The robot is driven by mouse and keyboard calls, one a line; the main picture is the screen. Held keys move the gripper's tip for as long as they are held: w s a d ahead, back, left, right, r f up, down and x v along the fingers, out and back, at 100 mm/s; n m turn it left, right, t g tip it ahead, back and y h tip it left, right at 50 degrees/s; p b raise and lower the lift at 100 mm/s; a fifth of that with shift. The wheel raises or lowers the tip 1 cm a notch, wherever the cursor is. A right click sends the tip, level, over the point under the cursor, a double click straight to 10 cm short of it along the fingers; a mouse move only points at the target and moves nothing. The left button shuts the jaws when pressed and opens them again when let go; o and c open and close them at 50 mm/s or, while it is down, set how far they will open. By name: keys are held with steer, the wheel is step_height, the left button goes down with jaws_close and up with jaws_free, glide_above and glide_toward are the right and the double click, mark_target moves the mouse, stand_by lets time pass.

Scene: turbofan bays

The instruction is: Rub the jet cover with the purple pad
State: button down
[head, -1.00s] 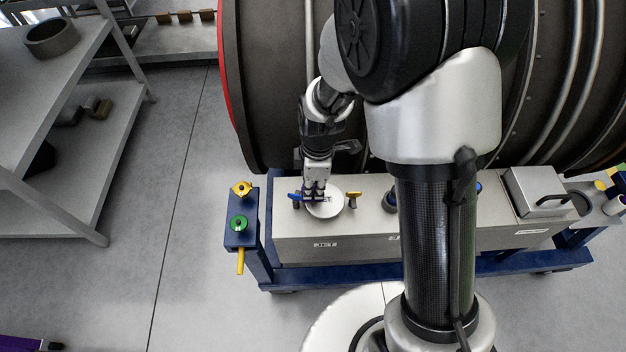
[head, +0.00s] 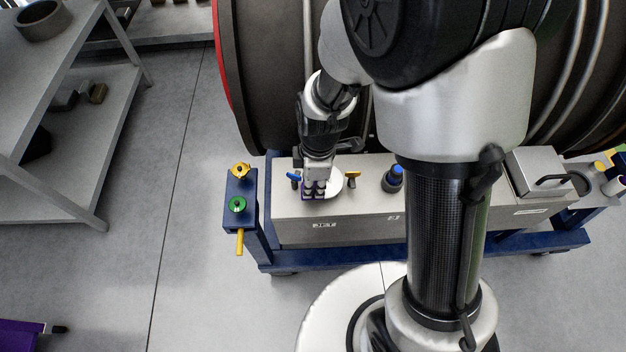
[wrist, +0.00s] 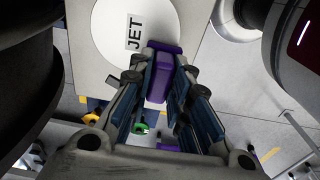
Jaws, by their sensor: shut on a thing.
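The jet cover (head: 335,183) is a pale round disc on top of the long grey box, partly hidden behind my gripper in the head view. In the wrist view the cover (wrist: 108,28) carries a JET label. My gripper (head: 314,193) points down at the cover's near left edge. In the wrist view my gripper (wrist: 160,85) is shut on the purple pad (wrist: 158,88), which sits between its fingers. The pad's far end overlaps the cover's edge in that view; I cannot tell whether they touch.
The grey box (head: 300,232) stands on a blue cart. A blue post (head: 239,190) with yellow and green knobs stands left. The large engine (head: 270,90) rises behind.

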steer(key=shift+w+r, duration=0.1)
steer(key=shift+r, duration=0.2)
steer(key=shift+r+p, duration=2.25)
steer(key=shift+r, duration=0.5)
steer(key=shift+r+p, duration=1.2)
steer(key=shift+r, duration=0.35)
steer(key=shift+f, duration=0.1)
